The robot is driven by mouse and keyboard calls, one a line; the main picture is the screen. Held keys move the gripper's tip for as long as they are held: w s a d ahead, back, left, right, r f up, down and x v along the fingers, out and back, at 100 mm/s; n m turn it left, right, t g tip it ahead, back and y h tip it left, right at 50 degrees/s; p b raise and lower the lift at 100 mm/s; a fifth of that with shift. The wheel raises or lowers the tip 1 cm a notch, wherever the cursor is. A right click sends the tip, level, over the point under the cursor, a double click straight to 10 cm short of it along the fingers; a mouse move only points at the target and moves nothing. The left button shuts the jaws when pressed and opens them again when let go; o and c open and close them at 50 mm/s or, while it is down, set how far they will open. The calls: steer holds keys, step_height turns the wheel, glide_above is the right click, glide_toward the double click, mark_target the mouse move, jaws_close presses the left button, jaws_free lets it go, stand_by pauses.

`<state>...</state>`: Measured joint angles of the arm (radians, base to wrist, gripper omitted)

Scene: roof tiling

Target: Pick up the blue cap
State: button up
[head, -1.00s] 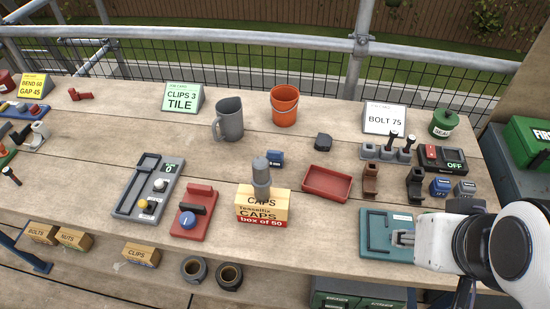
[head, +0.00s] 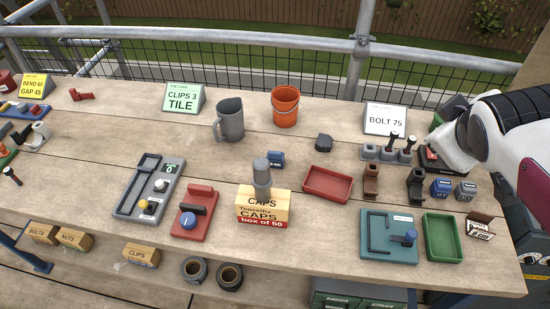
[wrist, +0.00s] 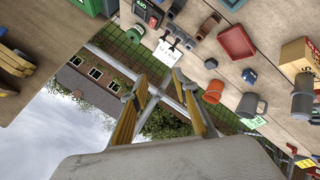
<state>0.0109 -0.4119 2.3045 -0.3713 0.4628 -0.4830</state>
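Several small blue things are in view, and I cannot tell for sure which is the blue cap. One blue piece (head: 275,159) with a pale mark lies behind the caps box (head: 262,208); it also shows in the wrist view (wrist: 249,75). A rounded blue knob (head: 410,236) is on the teal fixture (head: 375,250), and another blue knob (head: 187,222) is on the red fixture. My gripper is beyond the right of the bench, its fingers hidden in the head view. In the wrist view my gripper (wrist: 160,85) is open and empty, its yellow fingers apart.
A red tray (head: 327,184) and a green tray (head: 442,237) are on the bench. Blue and grey blocks (head: 440,187), a bolt rack (head: 388,153) and a white card (head: 385,119) stand near my arm. A grey jug (head: 229,120) and orange bucket (head: 285,105) stand behind.

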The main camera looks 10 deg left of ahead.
steer(key=w+r+n+t, duration=0.2)
steer(key=w+n, duration=0.4)
steer(key=w, duration=0.4)
steer(key=w+a+f+n+t+y, duration=0.1)
steer(key=w+a+f+n+y, duration=0.1)
steer(key=w+a+n+y, duration=0.5)
steer(key=w+a+f+n, duration=0.2)
steer(key=w+a+n, duration=0.3)
steer(key=w+n, duration=0.5)
steer(key=a+f+n+g+y, duration=0.4)
steer(key=a+f+n+y, duration=0.1)
steer(key=a+f+n, duration=0.5)
steer(key=n+g+y, duration=0.4)
steer(key=n+g, duration=0.4)
steer(key=n, duration=0.4)
glide_toward(277, 159)
steer(key=w+a, duration=0.1)
steer(key=w+a+r, duration=0.1)
steer(key=a, duration=0.1)
steer(key=shift+a, duration=0.15)
steer(key=shift+s+f+n+g, duration=0.2)
steer(key=shift+s+n+g, duration=0.1)
steer(key=shift+n, duration=0.2)
